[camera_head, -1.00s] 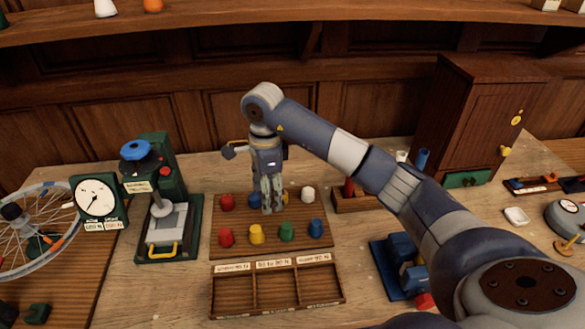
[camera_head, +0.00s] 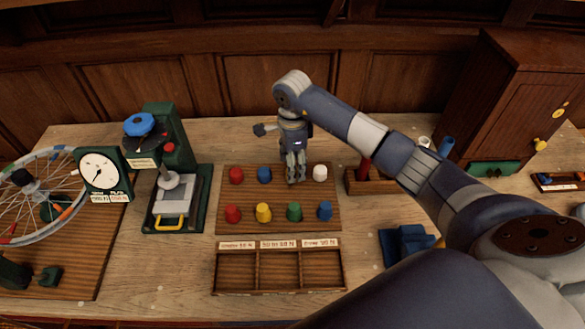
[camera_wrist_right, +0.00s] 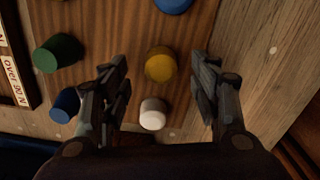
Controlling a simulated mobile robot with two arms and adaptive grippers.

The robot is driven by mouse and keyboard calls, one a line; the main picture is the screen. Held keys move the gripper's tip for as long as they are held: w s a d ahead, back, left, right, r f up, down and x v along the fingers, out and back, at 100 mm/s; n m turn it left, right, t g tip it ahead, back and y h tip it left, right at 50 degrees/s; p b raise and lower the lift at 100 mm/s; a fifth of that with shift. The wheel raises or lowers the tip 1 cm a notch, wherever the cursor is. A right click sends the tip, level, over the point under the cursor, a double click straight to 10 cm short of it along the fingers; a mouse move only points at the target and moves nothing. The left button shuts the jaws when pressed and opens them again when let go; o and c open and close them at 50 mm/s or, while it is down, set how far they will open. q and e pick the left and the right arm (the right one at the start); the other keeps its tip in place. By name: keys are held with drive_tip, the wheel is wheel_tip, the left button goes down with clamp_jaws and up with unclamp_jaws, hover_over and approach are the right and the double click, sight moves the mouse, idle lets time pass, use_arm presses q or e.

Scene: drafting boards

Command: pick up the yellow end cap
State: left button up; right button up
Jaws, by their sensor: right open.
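My right gripper (camera_head: 295,181) points down over the back row of caps on the wooden board (camera_head: 232,189). It is open and empty. In the right wrist view a yellow end cap (camera_wrist_right: 160,66) lies ahead of the gap between the two fingers (camera_wrist_right: 160,88), apart from both. In the head view the gripper hides this spot, between a blue cap (camera_head: 264,174) and a white cap (camera_head: 320,172). Another yellow cap (camera_head: 263,212) stands in the front row between a red cap (camera_head: 233,213) and a green cap (camera_head: 294,211). My left gripper is out of view.
The white cap (camera_wrist_right: 153,114) is close to the fingers in the wrist view. A three-compartment tray (camera_head: 279,290) lies in front of the board. A green press (camera_head: 174,185) stands left, a small wooden rack (camera_head: 378,184) right. Another red cap (camera_head: 236,176) is at back left.

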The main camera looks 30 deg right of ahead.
wheel_tip(320, 180, down, 2)
drive_tip(key=shift+f+p, duration=0.1)
drive_tip(key=shift+p, duration=0.2)
drive_tip(key=shift+w+f, duration=0.1)
drive_tip(key=shift+f, duration=0.3)
drive_tip(key=shift+c, duration=0.8)
drive_tip(key=c, duration=0.9)
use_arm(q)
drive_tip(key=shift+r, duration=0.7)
use_arm(e)
drive_tip(key=shift+c, duration=0.3)
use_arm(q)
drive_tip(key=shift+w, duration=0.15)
